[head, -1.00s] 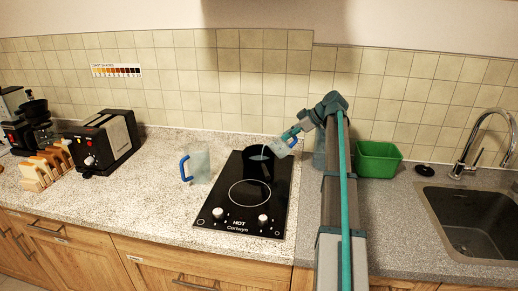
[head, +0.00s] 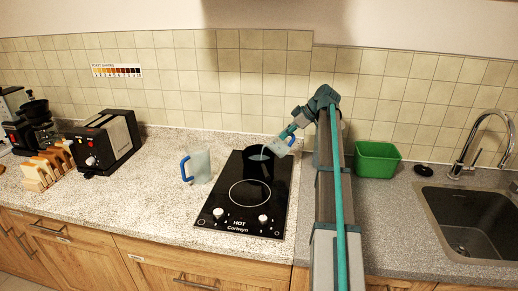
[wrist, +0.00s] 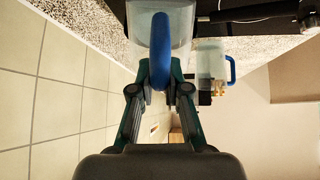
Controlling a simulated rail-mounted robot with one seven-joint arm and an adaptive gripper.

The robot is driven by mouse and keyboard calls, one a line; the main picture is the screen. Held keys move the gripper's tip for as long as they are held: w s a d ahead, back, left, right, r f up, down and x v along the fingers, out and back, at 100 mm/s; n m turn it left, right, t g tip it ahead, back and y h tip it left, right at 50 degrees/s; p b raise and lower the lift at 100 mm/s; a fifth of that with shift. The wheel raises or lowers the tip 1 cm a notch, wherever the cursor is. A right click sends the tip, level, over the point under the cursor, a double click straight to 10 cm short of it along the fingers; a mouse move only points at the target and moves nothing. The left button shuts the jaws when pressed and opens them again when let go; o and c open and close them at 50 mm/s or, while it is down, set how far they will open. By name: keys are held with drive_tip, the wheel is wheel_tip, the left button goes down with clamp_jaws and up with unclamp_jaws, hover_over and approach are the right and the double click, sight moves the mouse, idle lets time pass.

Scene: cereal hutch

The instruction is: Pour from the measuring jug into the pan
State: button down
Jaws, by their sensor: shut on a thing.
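My gripper (head: 290,132) is shut on the blue handle of a clear measuring jug (head: 279,148). In the wrist view, the fingers (wrist: 159,90) close on both sides of the handle, and the jug's clear body (wrist: 139,28) lies beyond it. The held jug is tilted left in the head view, its mouth at the pan's upper right rim. The black pan (head: 257,170) stands at the back of the hob, with a pale bluish patch in its opening. I cannot tell whether liquid is flowing. A second jug (head: 201,166) with a blue handle stands on the counter left of the hob.
The black hob (head: 216,217) has a free front ring. A toaster (head: 121,139), bread slices in a rack (head: 38,174) and a coffee machine (head: 22,134) are at the left. A green tub (head: 377,162) and the sink (head: 468,225) are at the right.

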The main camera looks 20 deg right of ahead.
drive_tip(key=shift+w+a+r+g+h+p, duration=0.55)
drive_tip(key=shift+r+g+h+p, duration=0.2)
drive_tip(key=shift+p, duration=0.2)
idle(0.6)
drive_tip(key=shift+w+a+r+g+h+p, duration=0.55)
drive_tip(key=shift+w+g+h+p, duration=0.1)
drive_tip(key=shift+g, duration=0.1)
idle(0.8)
drive_tip(key=shift+w+a+r, duration=0.1)
drive_tip(key=shift+w+a, duration=0.2)
drive_tip(key=shift+w+a+g+h+p, duration=0.1)
drive_tip(key=shift+g+h+p, duration=0.2)
drive_tip(key=shift+p, duration=0.1)
